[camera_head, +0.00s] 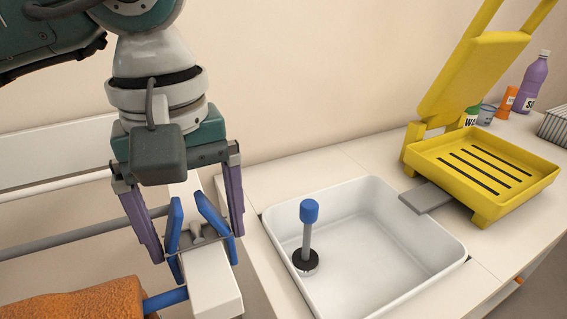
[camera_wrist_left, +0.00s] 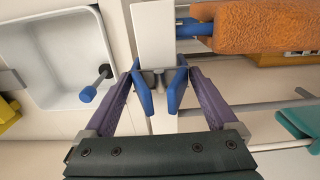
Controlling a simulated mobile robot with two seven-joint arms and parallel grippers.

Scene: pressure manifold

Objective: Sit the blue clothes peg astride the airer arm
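The blue clothes peg (camera_head: 207,212) is upright between the purple fingers of my left gripper (camera_head: 198,248), which appear shut on its two sides. The peg also shows in the left wrist view (camera_wrist_left: 175,92). Its two legs spread outward toward the fingertips, with a grey spring between them. The white airer arm (camera_head: 214,285) lies directly under the peg; it also shows in the left wrist view (camera_wrist_left: 167,35). The leg ends appear at either side of the arm, but I cannot tell how far down they sit. My right gripper is not in view.
An orange towel (camera_head: 75,303) hangs on a blue rod beside the arm. Grey and white rails run at left. A white sink (camera_head: 400,240) with a blue-topped plunger (camera_head: 309,212) is to the right. A yellow rack (camera_head: 485,165) and bottles stand farther right.

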